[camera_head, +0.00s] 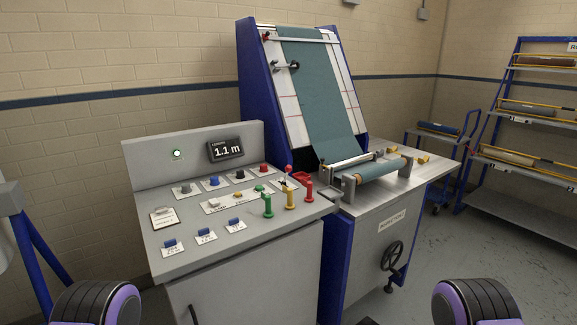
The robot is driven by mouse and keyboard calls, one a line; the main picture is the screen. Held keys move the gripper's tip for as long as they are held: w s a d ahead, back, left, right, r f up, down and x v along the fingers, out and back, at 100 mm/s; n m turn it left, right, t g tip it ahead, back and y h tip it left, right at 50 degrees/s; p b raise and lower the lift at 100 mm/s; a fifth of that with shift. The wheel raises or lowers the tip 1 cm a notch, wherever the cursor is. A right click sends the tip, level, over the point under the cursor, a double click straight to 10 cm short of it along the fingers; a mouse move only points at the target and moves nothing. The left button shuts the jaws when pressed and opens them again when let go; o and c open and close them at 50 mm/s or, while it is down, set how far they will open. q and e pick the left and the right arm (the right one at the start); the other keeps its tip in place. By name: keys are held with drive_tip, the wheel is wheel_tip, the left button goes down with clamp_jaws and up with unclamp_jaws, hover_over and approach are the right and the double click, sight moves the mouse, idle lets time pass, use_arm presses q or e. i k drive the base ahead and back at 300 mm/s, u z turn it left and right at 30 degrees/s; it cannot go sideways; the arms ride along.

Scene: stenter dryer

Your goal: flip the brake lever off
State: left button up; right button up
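The control console (190,255) stands at centre left. Its sloped top carries several levers and knobs. A green lever (267,205), a yellow lever (290,197) and a red lever (309,190) stand upright near its right front edge. A small lever with a red ball (288,170) stands behind them, beside a red part (302,178) at the roller bench. The labels are too small to read, so I cannot tell which one is the brake lever. Parts of my two arms show at the bottom left and bottom right corners. Neither gripper is in view.
A display (226,149) reads 1.1 m. The blue-sided machine (251,80) with teal cloth (318,85) stands behind a steel bench (380,200) with a handwheel (393,256). A cart (432,143) and a rack (525,120) are at right. The floor between is clear.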

sight(287, 168)
drive_tip(key=z, duration=0.2)
drive_tip(key=k, duration=0.65)
drive_tip(key=z, duration=0.65)
drive_tip(key=k, duration=0.7)
drive_tip(key=z, duration=0.45)
drive_tip(key=i, duration=2.05)
drive_tip(key=u, duration=1.4)
drive_tip(key=i, duration=0.8)
drive_tip(key=u, duration=0.8)
